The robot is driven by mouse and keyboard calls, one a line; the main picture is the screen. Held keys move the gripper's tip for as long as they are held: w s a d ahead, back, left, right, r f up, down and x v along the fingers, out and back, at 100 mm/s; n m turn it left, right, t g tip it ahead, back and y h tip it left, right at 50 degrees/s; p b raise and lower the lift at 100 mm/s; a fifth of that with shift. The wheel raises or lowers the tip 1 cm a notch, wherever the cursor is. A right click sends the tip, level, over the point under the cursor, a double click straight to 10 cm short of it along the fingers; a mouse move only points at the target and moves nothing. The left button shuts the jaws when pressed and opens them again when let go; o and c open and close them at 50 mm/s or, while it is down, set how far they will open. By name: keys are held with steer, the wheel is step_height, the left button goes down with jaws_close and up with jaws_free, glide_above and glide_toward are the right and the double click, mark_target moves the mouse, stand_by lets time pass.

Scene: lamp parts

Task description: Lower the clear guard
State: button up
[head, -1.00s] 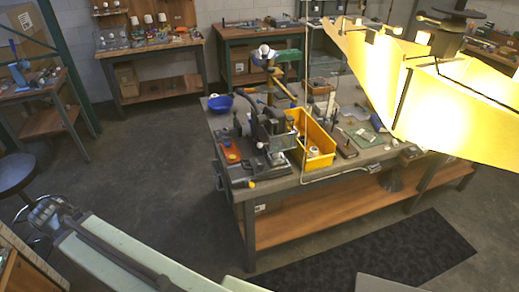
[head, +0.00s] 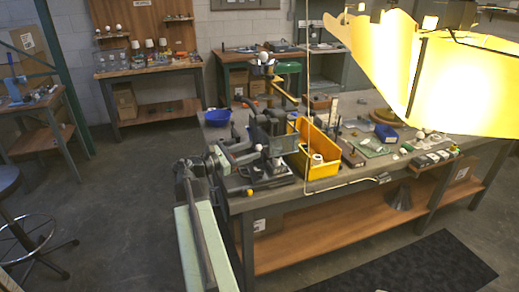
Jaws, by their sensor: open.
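A dark bench machine (head: 262,128) stands at the near left corner of the workbench. A small greyish panel (head: 284,145), which looks like the clear guard, sits on its front right side. Its edges and exact tilt are hard to make out. My gripper (head: 248,158) is open in front of the machine, to the left of the panel. Its jaws overlap the machine in the picture, and I cannot tell whether they touch anything.
A yellow bin (head: 318,168) stands right of the machine, close to the panel. A blue bowl (head: 218,117) sits behind left. A lit yellow lampshade (head: 465,80) hangs large at upper right. A cord (head: 345,187) runs along the workbench's front edge (head: 400,172).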

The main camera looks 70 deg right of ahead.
mark_target(258, 148)
steer(key=shift+x, duration=2)
jaws_close()
